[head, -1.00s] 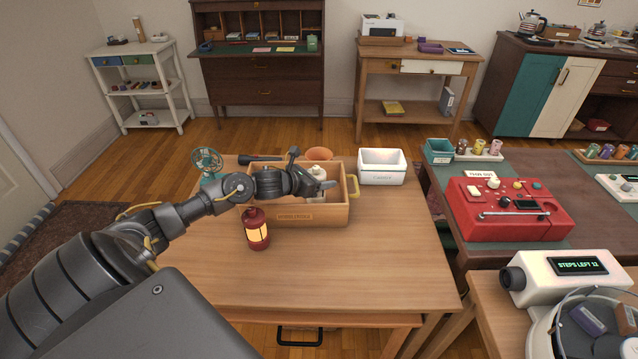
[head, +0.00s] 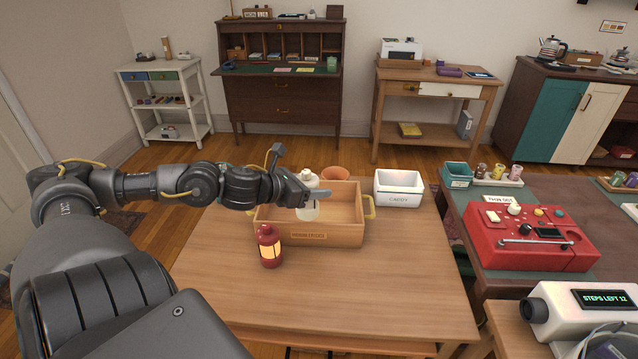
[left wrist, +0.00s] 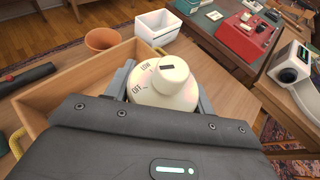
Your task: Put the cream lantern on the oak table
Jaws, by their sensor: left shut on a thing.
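The cream lantern (head: 307,182) is between the fingers of my left gripper (head: 312,195), which is shut on it. It is roughly upright over the inside of the open wooden crate (head: 318,237); its lower end shows below the fingers, and I cannot tell its exact height. In the left wrist view the lantern's top (left wrist: 160,92) shows a dial marked OFF and LOW. The crate stands on a light wood table (head: 330,290), which looks like the oak table. My right gripper is not in view.
A red lantern (head: 269,247) stands just in front of the crate's left part. A terracotta pot (head: 336,173) and a white caddy (head: 398,188) are behind and right of the crate. The table's front and right parts are clear. A red machine (head: 530,236) sits on the right-hand table.

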